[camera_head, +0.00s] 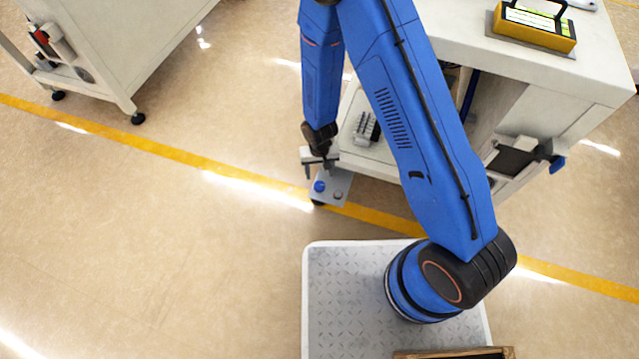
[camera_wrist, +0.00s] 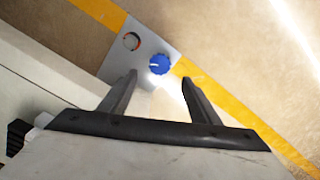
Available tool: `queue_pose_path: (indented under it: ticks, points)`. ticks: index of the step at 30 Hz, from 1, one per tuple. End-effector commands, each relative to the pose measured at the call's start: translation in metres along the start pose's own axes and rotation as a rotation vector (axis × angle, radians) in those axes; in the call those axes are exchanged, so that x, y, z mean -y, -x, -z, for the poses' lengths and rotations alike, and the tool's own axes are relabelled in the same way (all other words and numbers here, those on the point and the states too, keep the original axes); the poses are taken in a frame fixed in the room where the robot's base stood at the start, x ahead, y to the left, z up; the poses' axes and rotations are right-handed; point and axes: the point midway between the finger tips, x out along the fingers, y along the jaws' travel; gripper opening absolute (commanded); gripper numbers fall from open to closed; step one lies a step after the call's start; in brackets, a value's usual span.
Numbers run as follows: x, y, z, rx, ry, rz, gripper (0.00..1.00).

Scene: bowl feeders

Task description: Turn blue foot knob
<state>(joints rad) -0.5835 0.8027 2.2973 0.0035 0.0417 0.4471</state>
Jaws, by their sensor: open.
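The blue foot knob (camera_head: 319,186) sits on a small grey plate (camera_head: 340,181) low at the corner of the white machine. In the wrist view the blue knob (camera_wrist: 159,64) has a white pointer mark and lies ahead of the fingertips, roughly between their lines. My gripper (camera_wrist: 158,80) is open and empty, with its two dark fingers apart. In the head view my gripper (camera_head: 322,172) hangs just above the plate, close to the knob. I cannot tell the exact gap to the knob.
A round dark fitting with a reddish rim (camera_wrist: 132,41) is beside the knob on the plate. The white machine (camera_head: 455,32) stands close behind, with a yellow box (camera_head: 535,27) on top. Another white cabinet (camera_head: 115,45) stands at upper left. Floor at left is clear.

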Motion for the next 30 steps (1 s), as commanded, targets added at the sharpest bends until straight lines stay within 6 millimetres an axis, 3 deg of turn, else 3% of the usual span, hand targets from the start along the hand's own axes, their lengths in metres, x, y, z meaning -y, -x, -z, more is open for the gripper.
queue_pose_path:
  ticks: [16, 22, 30]
  points:
    - [-0.001, -0.072, -0.001, 0.002, 0.000, -0.001, 0.57]
    - [0.000, -0.086, 0.000, 0.001, 0.000, 0.000, 0.57]
    - [0.000, -0.090, 0.000, 0.000, 0.000, 0.000, 0.57]
